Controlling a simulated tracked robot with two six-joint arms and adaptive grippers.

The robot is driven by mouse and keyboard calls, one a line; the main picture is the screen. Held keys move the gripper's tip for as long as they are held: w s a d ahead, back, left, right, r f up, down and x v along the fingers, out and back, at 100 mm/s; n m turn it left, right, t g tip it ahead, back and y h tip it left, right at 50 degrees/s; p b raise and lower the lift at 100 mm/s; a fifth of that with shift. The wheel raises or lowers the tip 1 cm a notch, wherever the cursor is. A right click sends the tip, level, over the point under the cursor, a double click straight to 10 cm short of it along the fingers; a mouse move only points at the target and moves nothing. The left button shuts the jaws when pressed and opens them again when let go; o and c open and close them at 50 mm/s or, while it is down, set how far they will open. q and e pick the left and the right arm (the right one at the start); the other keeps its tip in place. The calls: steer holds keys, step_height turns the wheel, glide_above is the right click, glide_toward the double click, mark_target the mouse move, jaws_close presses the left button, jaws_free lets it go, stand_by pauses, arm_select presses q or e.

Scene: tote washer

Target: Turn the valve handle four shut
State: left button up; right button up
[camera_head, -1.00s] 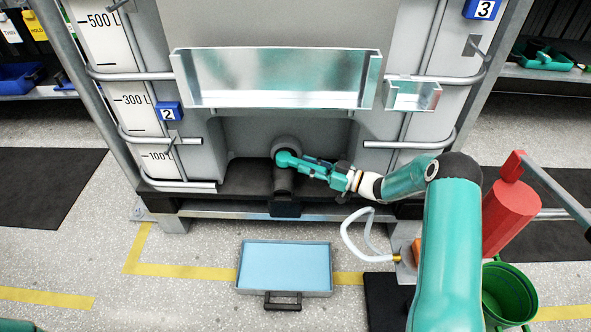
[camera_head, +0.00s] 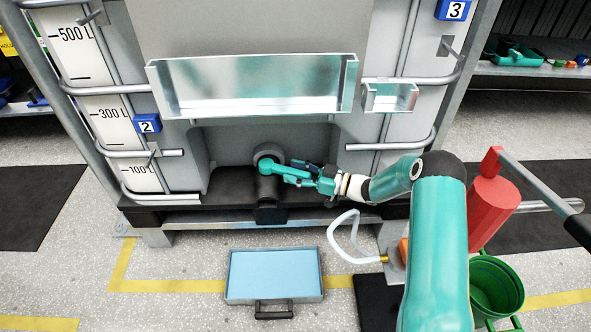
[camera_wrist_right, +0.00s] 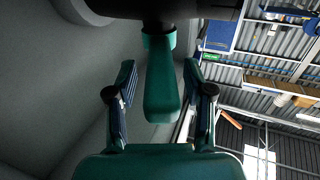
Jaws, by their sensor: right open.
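A teal valve handle (camera_head: 276,172) sticks out to the right from the dark grey outlet valve (camera_head: 267,187) low on the front of the grey tank. I see no number four on it. My right gripper (camera_head: 303,173) is at the free end of this handle. In the right wrist view, the handle (camera_wrist_right: 161,85) points down between the two open fingers of the right gripper (camera_wrist_right: 160,74). Gaps show on both sides, and I see no finger closed on it. The left gripper is not in view.
A metal trough (camera_head: 255,108) hangs above the valve. A tray with a blue surface (camera_head: 273,302) lies on the floor below. A white hose (camera_head: 335,235), a red cylinder (camera_head: 492,205) and a green bucket (camera_head: 517,290) are at the right.

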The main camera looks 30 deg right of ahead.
mark_target(311, 176)
steer(key=v, duration=0.6)
steer(key=shift+s+d, duration=0.1)
steer(key=shift+s, duration=0.05)
steer(key=shift+c, duration=0.3)
